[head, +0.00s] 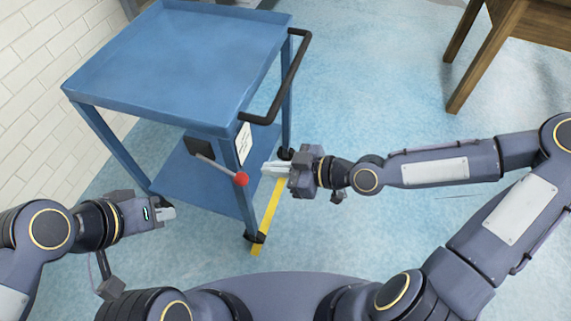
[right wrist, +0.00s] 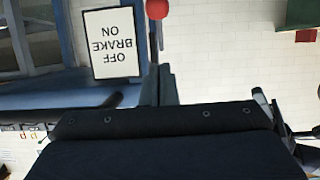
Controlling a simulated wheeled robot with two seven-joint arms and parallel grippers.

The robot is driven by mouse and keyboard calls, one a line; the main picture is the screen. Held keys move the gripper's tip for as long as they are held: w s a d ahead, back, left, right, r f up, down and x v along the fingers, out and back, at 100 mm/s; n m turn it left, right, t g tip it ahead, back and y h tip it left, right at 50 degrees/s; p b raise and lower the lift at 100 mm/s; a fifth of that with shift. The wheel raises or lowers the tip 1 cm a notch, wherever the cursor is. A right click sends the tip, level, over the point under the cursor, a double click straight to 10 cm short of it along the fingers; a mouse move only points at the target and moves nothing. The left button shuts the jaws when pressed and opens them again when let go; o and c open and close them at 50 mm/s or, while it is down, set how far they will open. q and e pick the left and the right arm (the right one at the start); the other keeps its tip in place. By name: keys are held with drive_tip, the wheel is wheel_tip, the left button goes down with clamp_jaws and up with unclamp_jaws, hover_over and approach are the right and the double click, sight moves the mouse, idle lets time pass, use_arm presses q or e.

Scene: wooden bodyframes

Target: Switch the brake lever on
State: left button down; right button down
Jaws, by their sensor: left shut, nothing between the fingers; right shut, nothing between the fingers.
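The brake lever is a thin grey rod (head: 215,166) with a red ball knob (head: 241,179), set on the side of a blue cart and slanting down to the right. The knob also shows at the top edge of the right wrist view (right wrist: 157,9). A white sign (right wrist: 114,44) reading OFF, BRAKE, ON appears upside down there. My right gripper (head: 266,168) is shut and empty, its tips just right of the knob, apparently apart from it. My left gripper (head: 172,213) is shut and empty, lower left of the lever.
The blue cart (head: 185,50) has a black handle (head: 296,75) above my right gripper and a lower shelf (head: 195,180). A yellow floor strip (head: 268,215) lies by its front leg. A wooden table (head: 490,50) stands at upper right. The floor between is clear.

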drive_tip(key=shift+p+v, duration=0.3)
drive_tip(key=shift+v, duration=0.95)
drive_tip(key=s+d+f+m+g+h, duration=0.1)
drive_tip(key=s+d+m+h, duration=0.15)
drive_tip(key=d+h, duration=0.4)
drive_tip(key=s+d+f+m+h, duration=0.2)
drive_tip(key=d+m+h, duration=0.2)
drive_tip(key=d, duration=0.5)
drive_tip(key=s+d+r+m+t+y, duration=0.15)
drive_tip(key=s+d+r+m, duration=0.25)
drive_tip(key=s+r+m, duration=0.6)
wheel_tip(320, 180, up, 18)
drive_tip(key=w+p, duration=0.1)
drive_tip(key=p, duration=1.6)
drive_tip(key=shift+w+n, duration=0.15)
drive_tip(key=shift+n, duration=0.3)
